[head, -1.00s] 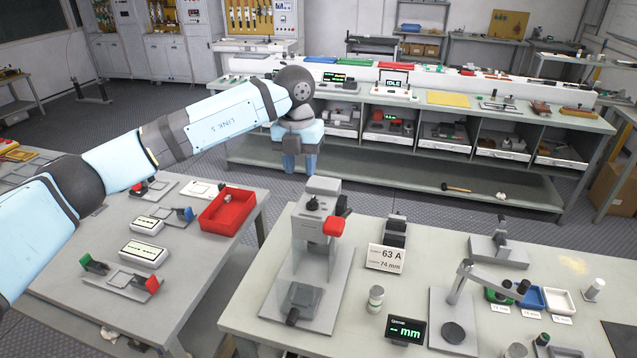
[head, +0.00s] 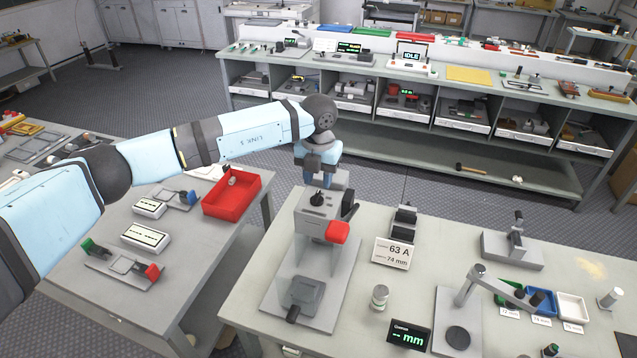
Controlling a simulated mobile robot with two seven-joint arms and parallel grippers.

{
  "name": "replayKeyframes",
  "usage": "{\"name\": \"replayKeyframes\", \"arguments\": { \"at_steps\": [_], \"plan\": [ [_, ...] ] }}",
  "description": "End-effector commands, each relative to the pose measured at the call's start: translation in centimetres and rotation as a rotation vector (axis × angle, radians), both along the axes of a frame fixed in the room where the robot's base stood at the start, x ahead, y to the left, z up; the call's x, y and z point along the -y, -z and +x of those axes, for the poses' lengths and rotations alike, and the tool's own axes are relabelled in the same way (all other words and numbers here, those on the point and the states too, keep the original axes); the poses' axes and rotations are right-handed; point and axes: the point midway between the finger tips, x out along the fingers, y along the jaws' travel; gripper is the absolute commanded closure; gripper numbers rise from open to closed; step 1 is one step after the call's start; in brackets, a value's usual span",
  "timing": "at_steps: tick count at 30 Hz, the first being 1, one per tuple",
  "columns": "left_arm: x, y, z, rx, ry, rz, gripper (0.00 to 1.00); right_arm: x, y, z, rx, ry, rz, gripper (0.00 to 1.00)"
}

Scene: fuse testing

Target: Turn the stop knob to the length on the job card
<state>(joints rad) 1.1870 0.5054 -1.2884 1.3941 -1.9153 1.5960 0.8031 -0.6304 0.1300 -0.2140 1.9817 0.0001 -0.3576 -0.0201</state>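The job card (head: 394,253) stands on the near right table and reads 63 A and 74 mm. Left of it is a grey press-like device (head: 312,222) with a red handle (head: 337,232), a black knob (head: 317,198) on top and a dark part (head: 349,204) at its right side. I cannot tell for sure which of these is the stop knob. My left gripper (head: 318,182) points down just behind the top of the device, with no clear contact. Its fingertips are partly hidden, so its opening cannot be judged. My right gripper is out of view.
A gauge display (head: 408,337) showing only mm and a metal cylinder (head: 379,297) stand right of the device. A jointed-arm fixture (head: 470,290) and green, blue and white bins (head: 572,306) are farther right. A red tray (head: 232,195) lies on the left table.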

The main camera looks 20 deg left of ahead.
Motion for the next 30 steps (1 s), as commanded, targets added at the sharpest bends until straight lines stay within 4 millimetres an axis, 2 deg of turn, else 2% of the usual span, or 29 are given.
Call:
{"name": "replayKeyframes", "arguments": {
  "at_steps": [3, 7, 18, 20, 23, 30],
  "plan": [
    [0.0, 1.7, -0.1, -0.003, 0.000, 0.000, 0.64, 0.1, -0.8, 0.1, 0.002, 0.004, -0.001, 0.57],
    [0.0, 3.0, 0.0, -0.001, 0.000, 0.000, 0.64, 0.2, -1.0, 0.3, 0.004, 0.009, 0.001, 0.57],
    [0.0, 3.7, 0.0, 0.000, 0.001, 0.000, 0.64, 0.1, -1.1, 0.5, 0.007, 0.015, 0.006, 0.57],
    [0.0, 3.7, 0.0, 0.000, 0.001, 0.000, 0.75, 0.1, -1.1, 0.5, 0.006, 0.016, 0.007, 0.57],
    [0.0, 3.7, 0.0, 0.000, 0.001, 0.000, 0.98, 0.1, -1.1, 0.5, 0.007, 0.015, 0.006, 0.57],
    [0.0, 3.7, 0.0, 0.000, 0.005, 0.000, 1.00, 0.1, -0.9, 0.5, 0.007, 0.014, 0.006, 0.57]
  ]
}}
